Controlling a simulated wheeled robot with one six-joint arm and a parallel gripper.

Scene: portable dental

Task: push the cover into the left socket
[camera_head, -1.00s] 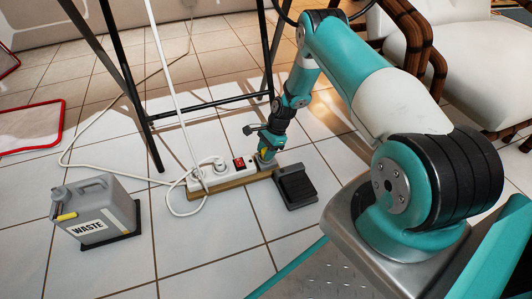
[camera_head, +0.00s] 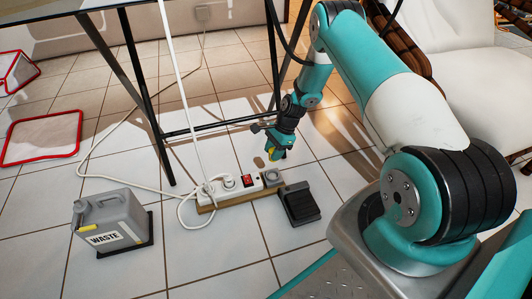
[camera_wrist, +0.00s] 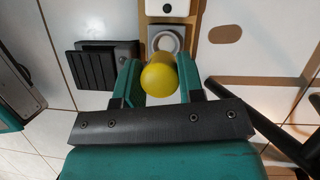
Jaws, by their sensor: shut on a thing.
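My gripper (camera_wrist: 161,85) is shut on a yellow round-ended piece (camera_wrist: 158,76), which appears to be the cover. The white power strip (camera_head: 216,189) has a red switch (camera_head: 247,181) and lies on a wooden board. A white plug and cord sit towards its left part, and the left socket is hard to make out. At its right end is a grey square block with a round recess (camera_wrist: 165,40), clear of the held piece.
A black foot pedal (camera_head: 299,204) lies right of the strip. A grey waste can (camera_head: 115,219) stands at the left. White cords (camera_head: 184,212) loop by the strip. Black table legs (camera_head: 152,118) rise behind it. Floor in front is clear.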

